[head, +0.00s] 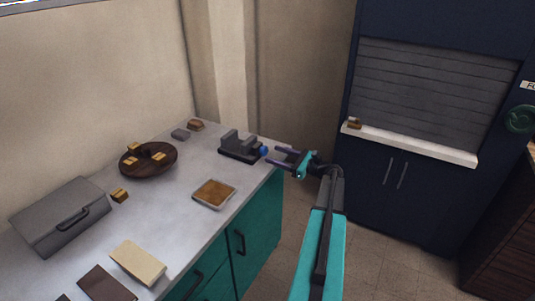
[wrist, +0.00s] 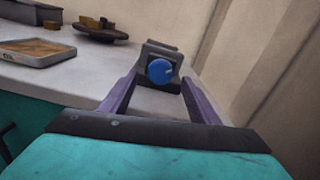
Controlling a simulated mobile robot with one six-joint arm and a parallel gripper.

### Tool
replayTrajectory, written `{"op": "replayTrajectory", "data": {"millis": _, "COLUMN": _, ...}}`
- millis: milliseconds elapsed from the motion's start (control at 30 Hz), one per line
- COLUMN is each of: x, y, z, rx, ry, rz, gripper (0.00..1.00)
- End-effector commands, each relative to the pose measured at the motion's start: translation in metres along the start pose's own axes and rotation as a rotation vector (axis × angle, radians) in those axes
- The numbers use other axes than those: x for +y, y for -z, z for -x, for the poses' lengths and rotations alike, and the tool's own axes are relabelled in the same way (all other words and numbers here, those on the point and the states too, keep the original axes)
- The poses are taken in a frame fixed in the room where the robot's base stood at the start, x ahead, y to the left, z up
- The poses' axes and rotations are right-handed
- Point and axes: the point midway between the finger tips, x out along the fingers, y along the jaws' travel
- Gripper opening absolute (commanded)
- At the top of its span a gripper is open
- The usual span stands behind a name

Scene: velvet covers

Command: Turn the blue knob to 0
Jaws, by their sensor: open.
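The blue knob (wrist: 160,71) is on the end face of a dark grey device, and I see it between my fingers in the wrist view. A small light mark shows at its upper right edge; no numbers are readable. In the head view the knob (head: 264,151) sits at the right end of the device (head: 240,147), near the counter's far right corner. My gripper (head: 279,157) is open, its two purple fingers pointing at the knob from the right. In the wrist view the fingers (wrist: 158,88) lie on either side of the knob, apparently apart from it.
The counter (head: 190,218) holds a tray with a brown surface (head: 214,194), a round dark wooden board (head: 135,168) with small blocks, and a grey case (head: 60,215). A dark blue cabinet (head: 400,190) with a white ledge stands right. Floor between is clear.

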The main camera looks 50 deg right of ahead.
Motion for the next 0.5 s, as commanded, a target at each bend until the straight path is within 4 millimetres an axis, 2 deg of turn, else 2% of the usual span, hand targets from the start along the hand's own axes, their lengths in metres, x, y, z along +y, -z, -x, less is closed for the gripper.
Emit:
{"op": "replayTrajectory", "data": {"millis": 200, "x": -0.001, "y": -0.001, "z": -0.027, "rx": 0.000, "ry": -0.001, "rz": 0.000, "gripper": 0.56}}
{"op": "replayTrajectory", "data": {"millis": 500, "x": 0.000, "y": 0.000, "z": -0.039, "rx": 0.000, "ry": 0.001, "rz": 0.000, "gripper": 0.56}}
